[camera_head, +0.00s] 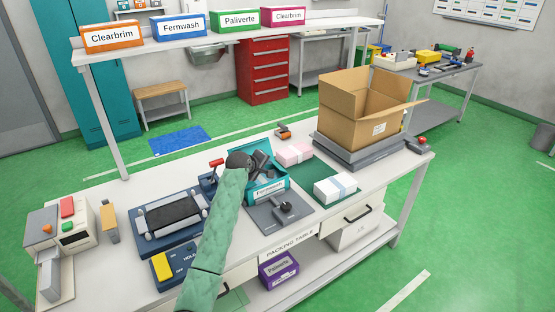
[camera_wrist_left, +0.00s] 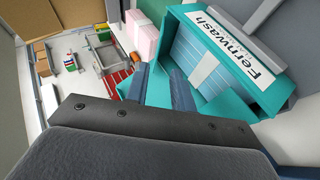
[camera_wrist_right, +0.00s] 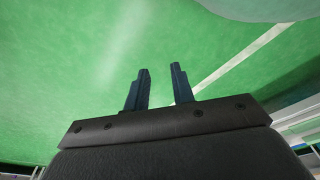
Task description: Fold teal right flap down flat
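The teal box labelled Fernwash (camera_head: 265,189) stands on the packing table behind a grey plate with a black knob. It holds light blue and white contents, seen in the left wrist view (camera_wrist_left: 203,70). Teal flaps stand up around its opening; a teal flap (camera_wrist_left: 232,108) shows beside my left fingers. My left gripper (camera_head: 258,163) is over the box's left part, pointing down. Its fingers (camera_wrist_left: 160,82) are apart, with teal card visible between them; whether they touch it I cannot tell. My right gripper (camera_wrist_right: 160,72) is open and empty above the green floor.
Pink-and-white packs (camera_head: 294,154) and white-blue packs (camera_head: 336,188) lie right of the teal box. A blue roller device (camera_head: 170,218) stands left. An open cardboard box (camera_head: 362,115) is on a grey platform at the back right. The front right tabletop is fairly clear.

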